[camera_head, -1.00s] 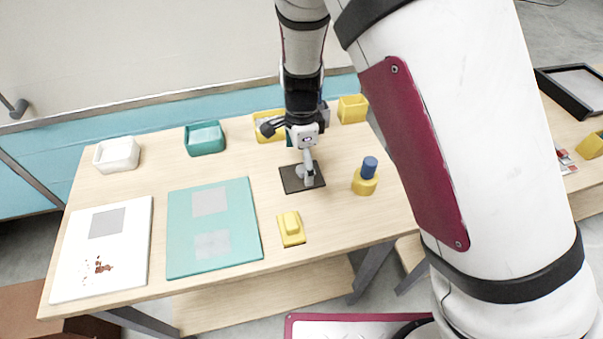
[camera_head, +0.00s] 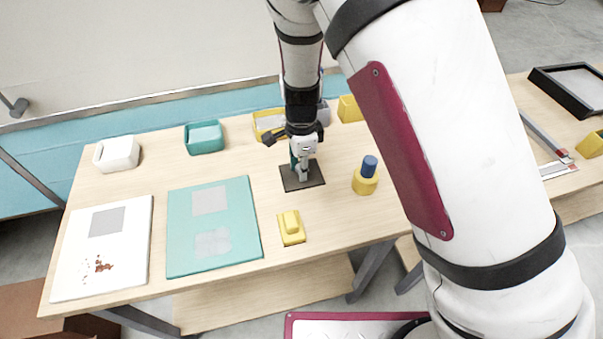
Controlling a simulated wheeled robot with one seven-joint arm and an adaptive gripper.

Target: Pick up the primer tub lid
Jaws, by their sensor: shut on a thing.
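A small light-grey piece (camera_head: 302,176), which I take for the primer tub lid, is at the dark square mat (camera_head: 312,180) in the middle right of the table. My gripper (camera_head: 302,169) points down over the mat and is shut on this piece. The fingers hide most of it, and I cannot tell whether it touches the mat or is slightly raised.
A yellow tub with a blue cylinder (camera_head: 369,164) stands close right of the mat. A yellow block (camera_head: 291,229) lies in front. White (camera_head: 117,154), teal (camera_head: 204,137) and yellow (camera_head: 350,108) containers line the back. A teal board (camera_head: 240,245) and white board (camera_head: 130,260) lie left.

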